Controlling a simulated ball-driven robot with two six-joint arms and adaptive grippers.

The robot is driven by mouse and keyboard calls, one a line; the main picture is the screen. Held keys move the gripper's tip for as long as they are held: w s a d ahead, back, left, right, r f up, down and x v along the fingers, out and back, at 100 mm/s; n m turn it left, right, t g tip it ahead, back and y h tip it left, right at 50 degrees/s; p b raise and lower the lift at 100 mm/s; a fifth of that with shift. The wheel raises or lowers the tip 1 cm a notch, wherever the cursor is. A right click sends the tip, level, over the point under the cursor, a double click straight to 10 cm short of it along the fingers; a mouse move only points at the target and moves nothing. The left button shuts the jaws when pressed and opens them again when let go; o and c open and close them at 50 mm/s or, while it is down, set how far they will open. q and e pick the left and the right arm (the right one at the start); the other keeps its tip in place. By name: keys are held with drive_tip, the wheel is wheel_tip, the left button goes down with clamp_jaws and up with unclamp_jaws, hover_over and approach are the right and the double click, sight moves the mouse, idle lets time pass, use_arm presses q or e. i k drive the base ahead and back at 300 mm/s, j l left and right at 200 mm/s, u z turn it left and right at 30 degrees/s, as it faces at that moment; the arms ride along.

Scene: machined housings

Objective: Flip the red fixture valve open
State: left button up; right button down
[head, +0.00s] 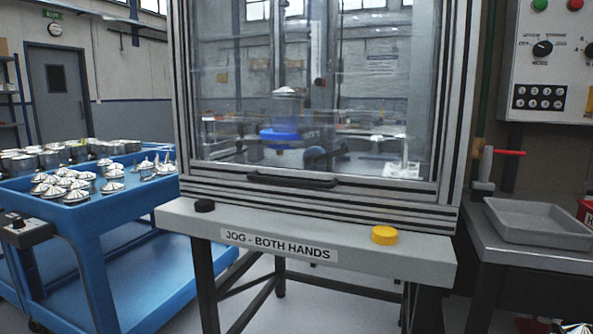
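A red lever handle (509,152) shows at the right, just right of the enclosure frame. It lies about level and points right from a grey upright post (484,172) above the right bench. I take it for the red fixture valve; no label on it can be read. Neither of my grippers shows in the head view, so nothing is seen touching the lever.
A glazed enclosure (310,90) stands in the middle behind a grey ledge (300,240) with black (204,205) and yellow (384,235) buttons. A grey tray (537,222) sits below the lever. A blue cart (95,225) with metal parts stands left.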

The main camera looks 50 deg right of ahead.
sight(481, 150)
drive_tip(key=z, duration=2.55)
